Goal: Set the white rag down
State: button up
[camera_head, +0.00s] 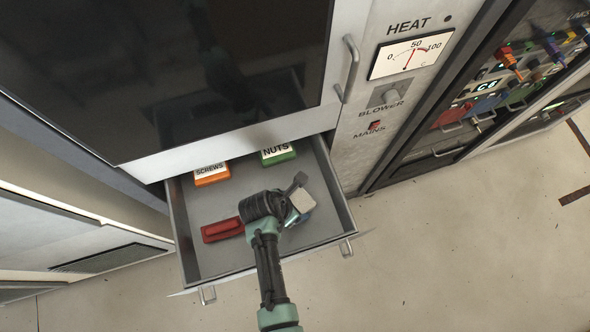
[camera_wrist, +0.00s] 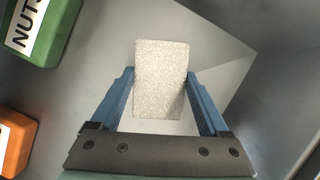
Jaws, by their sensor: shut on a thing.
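The white rag (camera_wrist: 161,80) is a pale, speckled, block-like piece between the two blue fingers of my gripper (camera_wrist: 160,92) in the wrist view. My gripper (camera_head: 296,205) is shut on it. In the head view the rag (camera_head: 303,199) shows as a whitish patch at the end of my arm, over the right part of the open grey drawer (camera_head: 262,268). How far the rag is above the drawer floor I cannot tell. My wrist hides part of the drawer.
An orange SCREWS box (camera_head: 212,173) and a green NUTS box (camera_head: 278,153) stand at the drawer's back. A red object (camera_head: 222,230) lies at its left middle. The cabinet front (camera_head: 240,135) overhangs the back. Bare drawer floor shows between the boxes and the red object.

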jog(key=o, duration=1.1)
jog(key=shift+c, duration=0.2)
jog(key=p+v, duration=0.1)
jog(key=v, duration=1.1)
jog(key=shift+w, duration=0.1)
